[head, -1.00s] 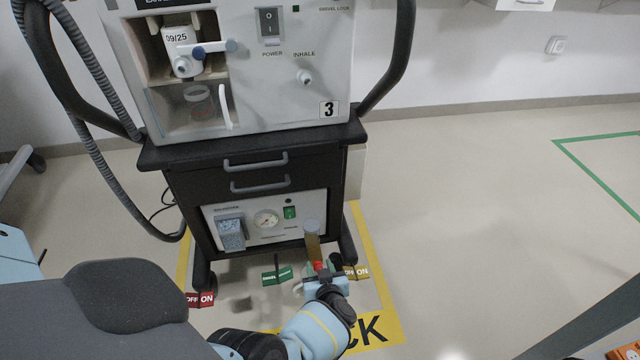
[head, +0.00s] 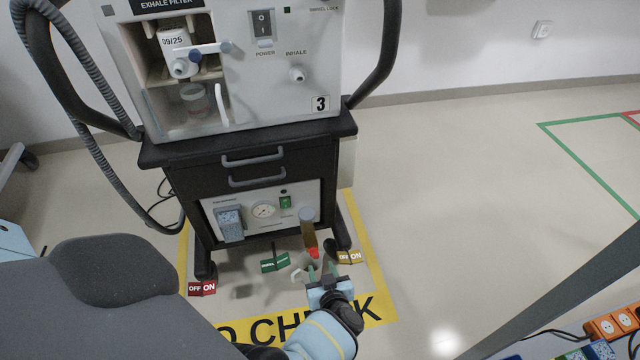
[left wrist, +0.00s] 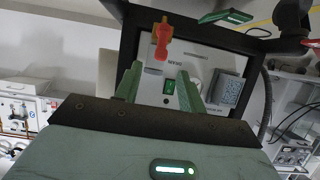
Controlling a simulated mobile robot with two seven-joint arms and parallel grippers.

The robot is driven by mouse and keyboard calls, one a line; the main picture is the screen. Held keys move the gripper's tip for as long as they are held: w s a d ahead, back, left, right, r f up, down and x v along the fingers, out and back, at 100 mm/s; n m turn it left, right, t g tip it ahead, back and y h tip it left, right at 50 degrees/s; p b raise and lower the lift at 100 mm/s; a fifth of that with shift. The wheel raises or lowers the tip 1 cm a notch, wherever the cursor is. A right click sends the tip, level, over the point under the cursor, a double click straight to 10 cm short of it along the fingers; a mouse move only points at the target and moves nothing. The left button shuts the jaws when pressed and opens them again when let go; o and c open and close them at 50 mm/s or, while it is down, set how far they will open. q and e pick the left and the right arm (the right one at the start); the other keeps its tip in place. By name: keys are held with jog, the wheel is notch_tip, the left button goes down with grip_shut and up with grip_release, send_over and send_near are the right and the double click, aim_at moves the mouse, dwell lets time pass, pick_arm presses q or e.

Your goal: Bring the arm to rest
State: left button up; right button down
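My left gripper (head: 321,273) shows low in the head view, in front of the ventilator cart's lower panel. Its two green fingers stand apart with nothing between them; the left wrist view (left wrist: 157,82) shows this gap too. An amber bowl (head: 309,234) with a red tip (head: 313,253) hangs from the panel just beyond the fingers, apart from them. In the left wrist view the red tip (left wrist: 162,38) is above the gap. My right gripper is not in view.
The ventilator marked 3 (head: 245,75) stands on a black cart (head: 260,160). Red (head: 202,288), green (head: 275,262) and yellow (head: 350,257) tags are near its base. Orange sockets (head: 612,324) are at lower right. The floor right of the cart is clear.

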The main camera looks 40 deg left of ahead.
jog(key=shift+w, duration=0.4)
